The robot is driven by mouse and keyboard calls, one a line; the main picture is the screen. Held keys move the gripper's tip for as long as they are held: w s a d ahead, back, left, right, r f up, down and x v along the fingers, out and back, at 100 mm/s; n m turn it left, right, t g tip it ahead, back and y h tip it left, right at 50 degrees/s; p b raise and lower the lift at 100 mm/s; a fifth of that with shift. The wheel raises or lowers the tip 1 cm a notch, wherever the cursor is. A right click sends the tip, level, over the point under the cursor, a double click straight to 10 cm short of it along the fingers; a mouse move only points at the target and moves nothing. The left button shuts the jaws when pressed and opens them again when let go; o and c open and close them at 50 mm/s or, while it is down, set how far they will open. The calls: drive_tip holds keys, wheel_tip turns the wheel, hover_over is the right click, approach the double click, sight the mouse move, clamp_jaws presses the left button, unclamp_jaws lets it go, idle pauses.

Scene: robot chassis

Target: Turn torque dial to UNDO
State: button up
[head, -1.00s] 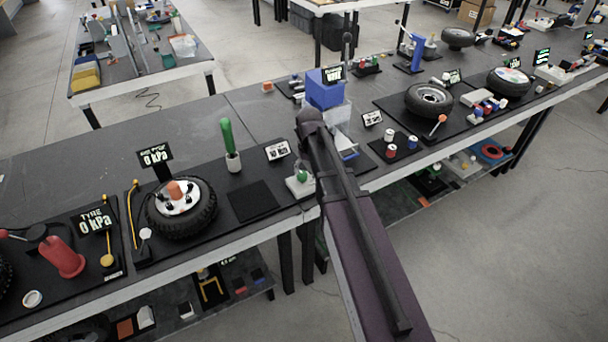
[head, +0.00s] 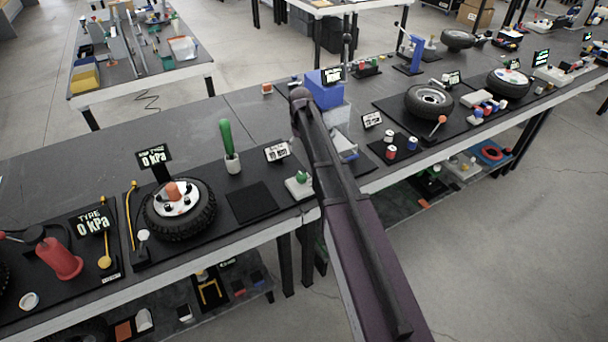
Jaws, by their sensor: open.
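A white block with a green knob (head: 302,177) on top sits at the front edge of the bench in the head view, just left of my arm. It may be the torque dial, but no UNDO mark can be read. A small label card (head: 277,151) stands behind it. A green-handled tool (head: 227,140) stands upright in a white holder to the left. My dark arm crosses the middle of the view and hides part of the bench right of the knob. My gripper does not show.
A tyre on a wheel hub (head: 180,208) with a pressure sign (head: 154,156) lies left of a black pad (head: 252,201). A blue bin (head: 325,92) stands behind my arm. Red, white and blue pieces (head: 391,151) and another wheel (head: 428,101) are to the right.

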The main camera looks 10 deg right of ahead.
sight(302, 174)
drive_tip(key=shift+f, duration=0.2)
wheel_tip(302, 174, down, 13)
drive_tip(key=b, duration=1.3)
drive_tip(key=shift+f+b, duration=0.2)
drive_tip(key=shift+b, duration=0.2)
drive_tip(key=shift+c, duration=0.2)
drive_tip(key=c, duration=1.1)
drive_tip(key=shift+d, duration=0.2)
